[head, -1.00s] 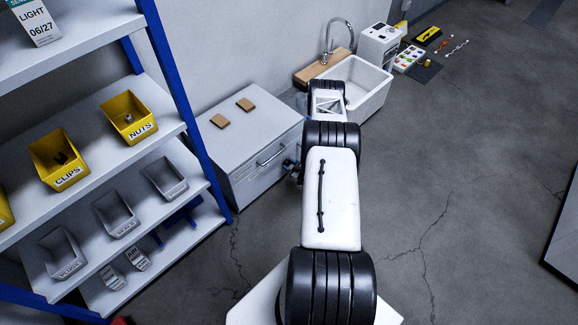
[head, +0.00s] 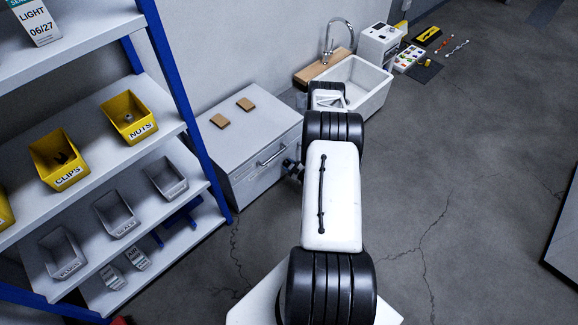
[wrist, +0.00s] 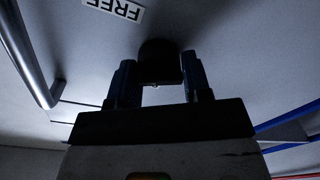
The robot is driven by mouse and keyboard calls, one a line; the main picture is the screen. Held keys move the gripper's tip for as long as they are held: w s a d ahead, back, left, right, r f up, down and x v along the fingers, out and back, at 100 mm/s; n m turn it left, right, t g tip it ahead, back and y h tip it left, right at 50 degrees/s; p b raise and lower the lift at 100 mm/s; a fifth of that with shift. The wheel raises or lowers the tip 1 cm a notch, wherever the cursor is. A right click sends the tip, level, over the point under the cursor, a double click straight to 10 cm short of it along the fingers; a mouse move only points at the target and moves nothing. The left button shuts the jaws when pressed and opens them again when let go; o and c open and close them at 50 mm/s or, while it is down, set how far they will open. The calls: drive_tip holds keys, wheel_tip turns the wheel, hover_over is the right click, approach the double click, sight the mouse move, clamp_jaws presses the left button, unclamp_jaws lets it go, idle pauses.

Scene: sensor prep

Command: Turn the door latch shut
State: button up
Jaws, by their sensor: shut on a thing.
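The dark latch knob (wrist: 159,60) sits on the grey door face (wrist: 225,45) in the wrist view. My gripper (wrist: 160,75) has one finger on each side of the knob and is shut on it. A white label reading FREE (wrist: 115,8) appears upside down near the top of the door, up and left of the knob. In the head view, the grey cabinet (head: 250,140) stands against the wall. My gripper end (head: 292,167) is at its front, to the right of the bar handle, mostly hidden by my arm. The latch itself cannot be made out there.
The cabinet's bar handle (head: 272,157) sticks out close to my gripper; it also shows in the wrist view (wrist: 30,60). A shelf rack (head: 185,110) with bins stands left. A white sink (head: 358,85) is behind my arm.

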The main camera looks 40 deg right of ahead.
drive_tip(key=n, duration=0.7)
drive_tip(key=shift+h, duration=0.3)
drive_tip(key=n, duration=0.5)
drive_tip(key=shift+w+n, duration=0.1)
drive_tip(key=shift+n, duration=0.3)
drive_tip(key=shift+r, duration=0.1)
drive_tip(key=o, duration=0.9)
drive_tip(key=shift+s+r, duration=0.1)
drive_tip(key=shift+s, duration=3.85)
